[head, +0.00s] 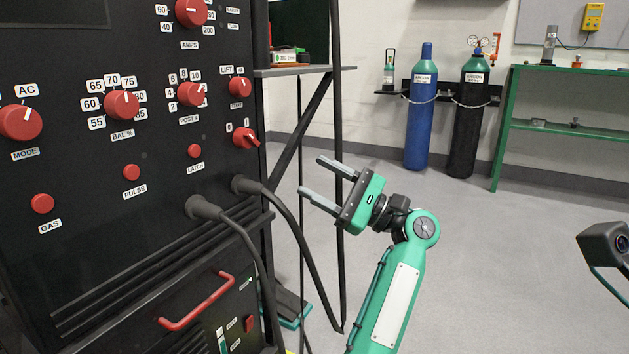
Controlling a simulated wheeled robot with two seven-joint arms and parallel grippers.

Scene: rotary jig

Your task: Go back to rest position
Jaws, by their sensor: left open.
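My left gripper (312,176) is in the middle of the head view, on a green arm that rises from the bottom. Its two grey fingers are parallel and spread apart, pointing left toward the black control panel (150,160). Nothing is between the fingers. The fingers look clear of the red knob (246,138) at the panel's right edge, with a gap in the picture. My right gripper does not show.
Black cables (262,190) run from the panel down past the left of my arm. A shelf (300,70) with a slanted brace stands behind. Blue (421,115) and black (468,120) cylinders and a green bench (505,130) are at the back. Open grey floor lies right of my arm.

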